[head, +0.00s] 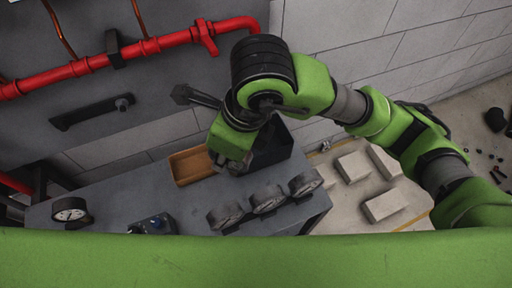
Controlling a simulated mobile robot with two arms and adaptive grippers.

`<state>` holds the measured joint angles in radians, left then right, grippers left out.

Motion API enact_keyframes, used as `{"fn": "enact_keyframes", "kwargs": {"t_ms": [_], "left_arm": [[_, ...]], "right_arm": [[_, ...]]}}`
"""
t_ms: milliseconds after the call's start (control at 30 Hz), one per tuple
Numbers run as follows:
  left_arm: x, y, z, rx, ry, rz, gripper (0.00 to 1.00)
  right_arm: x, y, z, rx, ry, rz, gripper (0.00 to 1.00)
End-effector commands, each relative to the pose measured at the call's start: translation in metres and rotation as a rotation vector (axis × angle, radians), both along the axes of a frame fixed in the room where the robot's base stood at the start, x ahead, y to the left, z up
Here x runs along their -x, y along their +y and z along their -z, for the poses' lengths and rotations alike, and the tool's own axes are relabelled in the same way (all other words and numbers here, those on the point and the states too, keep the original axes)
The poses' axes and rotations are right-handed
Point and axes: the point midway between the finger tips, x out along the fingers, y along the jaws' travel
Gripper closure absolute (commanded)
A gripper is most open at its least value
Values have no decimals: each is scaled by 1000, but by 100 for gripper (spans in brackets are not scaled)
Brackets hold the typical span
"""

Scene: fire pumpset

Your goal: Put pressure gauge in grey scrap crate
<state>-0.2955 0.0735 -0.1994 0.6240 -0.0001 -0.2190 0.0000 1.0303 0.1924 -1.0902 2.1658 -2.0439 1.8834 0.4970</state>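Three round pressure gauges stand in a row on the grey bench (150,190): a left one (225,216), a middle one (268,199) and a right one (305,182). Another gauge (70,211), with a white dial, stands at the bench's left end. A dark grey crate (284,150) sits at the back right of the bench, partly hidden by my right arm. My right gripper (243,163) hangs from the green wrist, between the crate and an orange-brown tray (188,166). Its fingers are mostly hidden, so its opening is unclear. My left gripper is out of view.
A small dark device with a blue knob (152,224) lies at the bench's front. Red pipe (130,52) runs along the wall behind. Pale blocks (385,205) stand on the floor at right. The bench between the left gauge and the tray is mostly clear.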

Motion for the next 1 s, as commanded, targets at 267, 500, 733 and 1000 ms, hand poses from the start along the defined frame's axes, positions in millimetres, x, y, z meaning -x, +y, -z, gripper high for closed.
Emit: {"fn": "enact_keyframes", "kwargs": {"t_ms": [267,500,733,1000], "left_arm": [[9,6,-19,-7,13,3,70],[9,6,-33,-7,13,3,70],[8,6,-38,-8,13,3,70],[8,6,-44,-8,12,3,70]], "right_arm": [[-53,-24,22,4,7,19,100],[-97,-42,61,4,7,13,100],[-118,-48,86,1,2,8,100],[-126,-52,109,2,6,9,100]]}}
